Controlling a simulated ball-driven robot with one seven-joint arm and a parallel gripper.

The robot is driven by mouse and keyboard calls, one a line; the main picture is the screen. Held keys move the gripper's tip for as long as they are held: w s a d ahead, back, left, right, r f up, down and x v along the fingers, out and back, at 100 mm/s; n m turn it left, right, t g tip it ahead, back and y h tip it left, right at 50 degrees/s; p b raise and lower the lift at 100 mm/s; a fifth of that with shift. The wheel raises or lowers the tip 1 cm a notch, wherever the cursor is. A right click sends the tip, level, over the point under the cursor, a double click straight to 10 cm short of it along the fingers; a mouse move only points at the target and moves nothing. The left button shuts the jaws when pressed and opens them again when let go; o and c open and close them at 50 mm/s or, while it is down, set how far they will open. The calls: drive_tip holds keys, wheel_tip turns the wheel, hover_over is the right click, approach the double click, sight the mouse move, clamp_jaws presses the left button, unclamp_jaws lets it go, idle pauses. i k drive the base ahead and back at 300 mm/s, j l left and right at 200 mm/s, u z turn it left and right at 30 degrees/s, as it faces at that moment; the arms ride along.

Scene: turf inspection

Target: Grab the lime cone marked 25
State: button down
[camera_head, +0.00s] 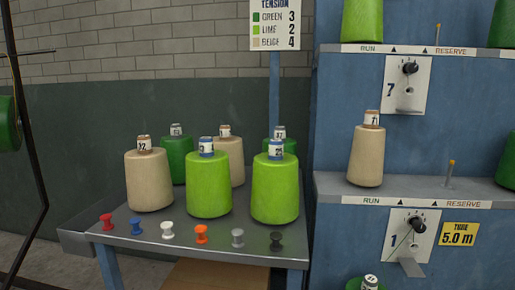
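The lime cone whose label appears to read 25 (275,190) stands upright at the front right of a grey metal table (180,240). Its small tube top has a blue band and a white label. A second lime cone (208,187) stands just left of it, with a label ending in what looks like a 3. A dark green cone (291,146) is partly hidden behind the lime cone on the right. My gripper is not in view.
Beige cones (148,182) (229,143) and a green cone (175,158) share the table. Several coloured pegs (201,234) line its front edge. A blue rack (345,225) with a beige cone (366,157) stands close on the right. A sign post (274,90) rises behind.

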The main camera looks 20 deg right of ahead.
sight(275, 198)
drive_tip(key=i+j+z, duration=0.15)
drive_tip(key=j, duration=0.3)
drive_tip(key=i+j+z, duration=0.2)
drive_tip(key=j, duration=0.25)
drive_tip(key=i+j+z, duration=0.15)
drive_tip(key=j, duration=0.35)
drive_tip(key=i+j+z, duration=0.15)
drive_tip(key=j, duration=0.4)
drive_tip(key=i+j+z, duration=0.2)
drive_tip(key=j, duration=0.3)
drive_tip(key=j+z, duration=0.15)
drive_tip(key=j, duration=0.4)
